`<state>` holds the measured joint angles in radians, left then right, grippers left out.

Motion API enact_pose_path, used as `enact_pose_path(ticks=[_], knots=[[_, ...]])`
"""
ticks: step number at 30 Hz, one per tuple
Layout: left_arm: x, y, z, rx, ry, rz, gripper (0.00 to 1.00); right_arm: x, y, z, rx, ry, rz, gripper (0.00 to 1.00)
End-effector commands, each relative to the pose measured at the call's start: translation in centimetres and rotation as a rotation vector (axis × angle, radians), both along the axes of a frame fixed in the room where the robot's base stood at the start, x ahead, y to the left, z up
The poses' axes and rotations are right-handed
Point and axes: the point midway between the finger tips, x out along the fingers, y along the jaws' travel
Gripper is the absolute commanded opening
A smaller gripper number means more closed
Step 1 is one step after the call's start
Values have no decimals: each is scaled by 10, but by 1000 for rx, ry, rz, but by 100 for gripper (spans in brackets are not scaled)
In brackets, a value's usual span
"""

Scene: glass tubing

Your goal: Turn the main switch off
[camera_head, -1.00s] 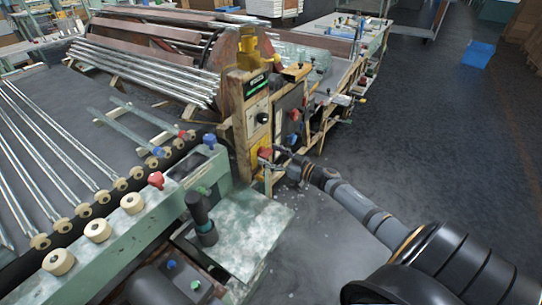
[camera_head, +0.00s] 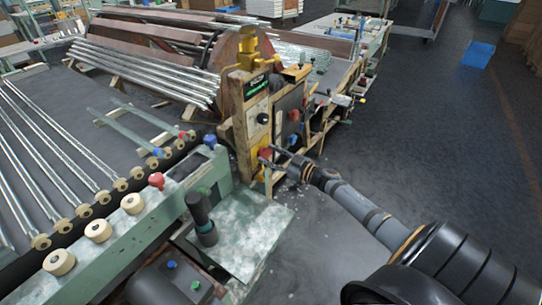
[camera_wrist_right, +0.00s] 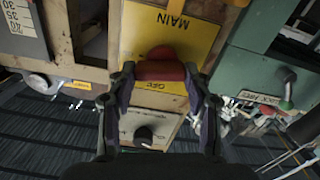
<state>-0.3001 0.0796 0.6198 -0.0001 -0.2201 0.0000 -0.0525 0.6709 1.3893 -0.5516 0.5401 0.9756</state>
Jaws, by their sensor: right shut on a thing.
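The main switch (camera_wrist_right: 162,70) has a red handle on a yellow plate (camera_wrist_right: 205,38). The plate reads MAIN, with another label beside the handle, partly covered. In the right wrist view the handle lies across the picture. My right gripper (camera_wrist_right: 161,80) has one finger at each end of the handle and is shut on it. In the head view the switch (camera_head: 265,154) sits low on the wooden control post, and my right gripper (camera_head: 280,159) reaches it from the right. My left gripper is not in view.
A black knob (camera_wrist_right: 143,134) sits close to the gripper on a pale panel. A green box (camera_wrist_right: 262,75) with a small lever stands at the right. In the head view a green machine bed (camera_head: 95,255) with rollers and glass tubes fills the left.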

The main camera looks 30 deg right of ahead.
Motion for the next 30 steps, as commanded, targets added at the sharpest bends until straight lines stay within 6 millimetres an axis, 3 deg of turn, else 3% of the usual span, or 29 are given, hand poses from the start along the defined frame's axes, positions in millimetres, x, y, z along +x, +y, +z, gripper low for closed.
enact_pose_path(ticks=[30], knots=[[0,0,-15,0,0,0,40,-2,4,-2,-887,-365,1,19]])
